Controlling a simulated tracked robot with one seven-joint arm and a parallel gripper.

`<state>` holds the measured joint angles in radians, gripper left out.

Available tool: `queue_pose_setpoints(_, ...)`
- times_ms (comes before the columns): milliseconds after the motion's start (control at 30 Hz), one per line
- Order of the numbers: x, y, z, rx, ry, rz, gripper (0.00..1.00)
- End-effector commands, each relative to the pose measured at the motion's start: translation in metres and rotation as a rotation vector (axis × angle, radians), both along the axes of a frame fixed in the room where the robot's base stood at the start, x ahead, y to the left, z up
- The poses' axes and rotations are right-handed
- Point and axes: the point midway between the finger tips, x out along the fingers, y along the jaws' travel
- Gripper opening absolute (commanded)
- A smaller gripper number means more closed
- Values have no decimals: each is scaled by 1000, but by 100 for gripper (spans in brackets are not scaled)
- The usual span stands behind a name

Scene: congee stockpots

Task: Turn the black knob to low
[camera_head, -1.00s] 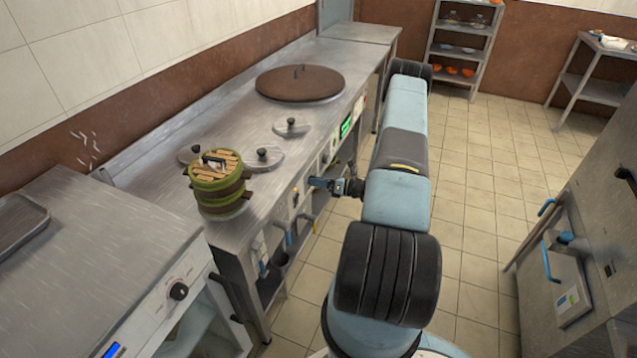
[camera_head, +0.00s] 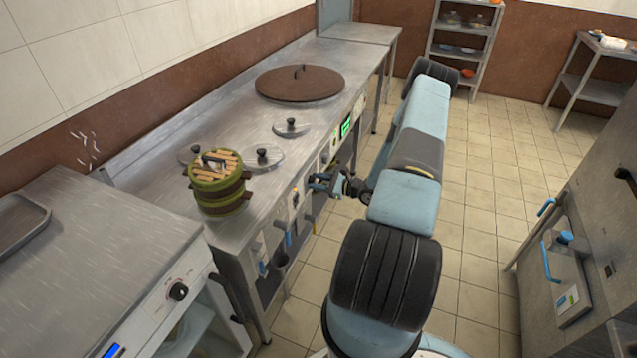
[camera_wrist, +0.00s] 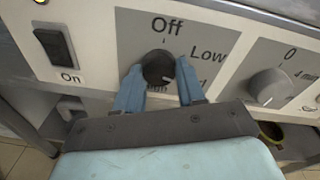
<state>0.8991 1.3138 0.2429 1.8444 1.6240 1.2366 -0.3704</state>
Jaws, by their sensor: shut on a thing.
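The black knob (camera_wrist: 158,68) is on a pale control panel in the wrist view. The panel reads "Off" above the knob and "Low" to its upper right. Other lettering below and right is partly covered. A light mark on the knob's face seems to point to the lower right, but its exact setting is hard to read. My gripper (camera_wrist: 160,82) has its blue fingers on either side of the knob, shut on it. In the head view, my gripper (camera_head: 322,182) is at the front panel of the steel counter (camera_head: 235,110); the knob is hidden there.
A black switch (camera_wrist: 56,47) marked "On" is left of the knob. A grey timer knob (camera_wrist: 269,86) is to its right. Green steamer baskets (camera_head: 218,190), loose lids and a large brown lid (camera_head: 300,86) stand on the counter. Tiled floor is open behind my arm.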

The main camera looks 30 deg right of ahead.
Motion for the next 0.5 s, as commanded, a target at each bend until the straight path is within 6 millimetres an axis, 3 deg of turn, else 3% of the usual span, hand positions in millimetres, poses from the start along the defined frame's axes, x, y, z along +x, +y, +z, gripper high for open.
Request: queue_pose_setpoints(500, -1, -2, -1, -375, -287, -2, 9)
